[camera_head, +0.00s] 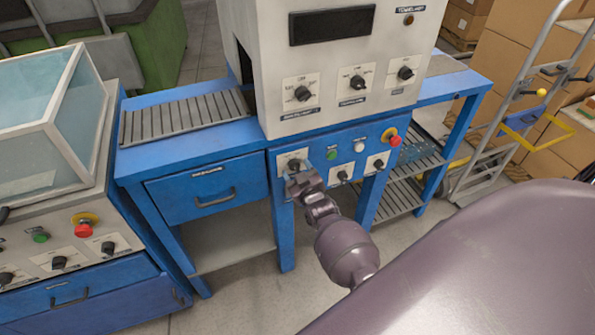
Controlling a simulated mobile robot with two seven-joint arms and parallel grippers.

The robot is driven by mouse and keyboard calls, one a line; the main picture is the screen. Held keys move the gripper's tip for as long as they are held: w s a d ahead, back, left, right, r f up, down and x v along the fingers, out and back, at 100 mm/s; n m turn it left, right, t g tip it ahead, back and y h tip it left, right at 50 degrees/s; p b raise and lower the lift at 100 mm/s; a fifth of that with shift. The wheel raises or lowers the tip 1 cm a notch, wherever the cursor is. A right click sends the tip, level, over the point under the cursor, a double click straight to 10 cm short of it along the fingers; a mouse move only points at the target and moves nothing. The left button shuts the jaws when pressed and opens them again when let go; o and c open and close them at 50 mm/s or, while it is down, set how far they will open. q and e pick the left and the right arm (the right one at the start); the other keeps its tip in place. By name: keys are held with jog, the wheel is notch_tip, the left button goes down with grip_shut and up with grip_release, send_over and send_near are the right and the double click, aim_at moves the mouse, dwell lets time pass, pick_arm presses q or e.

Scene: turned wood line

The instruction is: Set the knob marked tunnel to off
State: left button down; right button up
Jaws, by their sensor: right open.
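The machine (262,75) with the white head and blue base stands in the middle. Its white front carries three dark knobs on plates: a left one (302,93), a middle one (357,82) and a right one (405,72). The blue panel below holds more knobs: a left one (294,164), a middle one (342,175) and a right one (378,164). The labels are too small to tell which knob is marked tunnel. My right gripper (297,177) is open, just in front of the blue panel's left knob, partly covering its plate. I cannot tell whether they touch. My left gripper is out of view.
A green button (331,154), a white button (359,146) and a red stop button (395,141) sit near the knobs. Roller tables flank the machine. A blue drawer (208,190) is at left. Another machine with a clear hood (45,110) stands farther left, a hand truck (500,120) at right.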

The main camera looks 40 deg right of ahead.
jog(key=p+v, duration=0.1)
jog(key=v, duration=0.9)
jog(key=shift+s, duration=0.35)
jog(key=shift+a, duration=0.15)
jog(key=s+a+f+g+y, duration=0.1)
jog(key=s+a+g+y, duration=0.1)
jog(key=s, duration=0.7)
jog(key=s+a+f+g+y, duration=0.1)
jog(key=s+a+g, duration=0.3)
jog(key=s, duration=0.6)
jog(key=shift+s+a+f+y, duration=0.2)
jog(key=shift+a+y, duration=0.2)
jog(key=shift+a, duration=0.5)
